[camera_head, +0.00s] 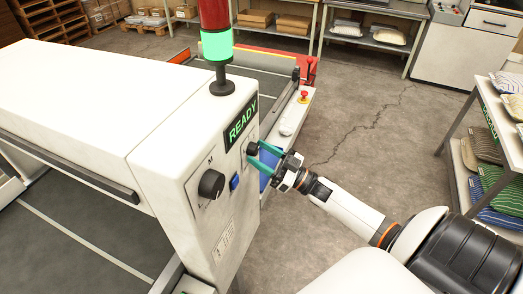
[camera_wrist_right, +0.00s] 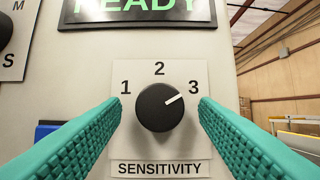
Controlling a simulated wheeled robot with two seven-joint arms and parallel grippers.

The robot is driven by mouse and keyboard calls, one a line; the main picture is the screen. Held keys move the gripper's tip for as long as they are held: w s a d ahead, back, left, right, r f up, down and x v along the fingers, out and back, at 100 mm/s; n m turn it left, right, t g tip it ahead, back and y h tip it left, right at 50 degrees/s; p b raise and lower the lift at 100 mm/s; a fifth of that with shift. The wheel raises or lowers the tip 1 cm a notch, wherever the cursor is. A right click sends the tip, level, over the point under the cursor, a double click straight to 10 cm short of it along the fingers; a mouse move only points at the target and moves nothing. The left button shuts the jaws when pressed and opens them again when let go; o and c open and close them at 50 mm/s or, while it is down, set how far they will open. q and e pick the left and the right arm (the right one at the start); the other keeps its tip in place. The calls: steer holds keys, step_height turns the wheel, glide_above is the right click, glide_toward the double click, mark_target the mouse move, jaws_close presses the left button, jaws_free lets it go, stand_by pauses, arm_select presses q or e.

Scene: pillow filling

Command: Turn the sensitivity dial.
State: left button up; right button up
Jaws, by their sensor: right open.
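The sensitivity dial (camera_wrist_right: 160,107) is a round black knob on a white label marked 1, 2 and 3. Its white pointer line aims up and right, toward the 3. It also shows in the head view (camera_head: 252,148), on the end panel of the white machine (camera_head: 150,105). My right gripper (camera_head: 259,156) is open at the panel. In the wrist view its two green ribbed fingers stand to the left and right of the dial, with a gap visible on each side. My left gripper is not in view.
A green READY display (camera_head: 241,122) sits above the dial. Left of it are a blue button (camera_head: 234,182) and another black knob (camera_head: 211,184). A lit green lamp (camera_head: 217,46) stands on top. Open floor lies between.

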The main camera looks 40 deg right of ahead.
steer(key=shift+w+a, duration=0.1)
steer(key=shift+c, duration=0.3)
steer(key=c, duration=0.9)
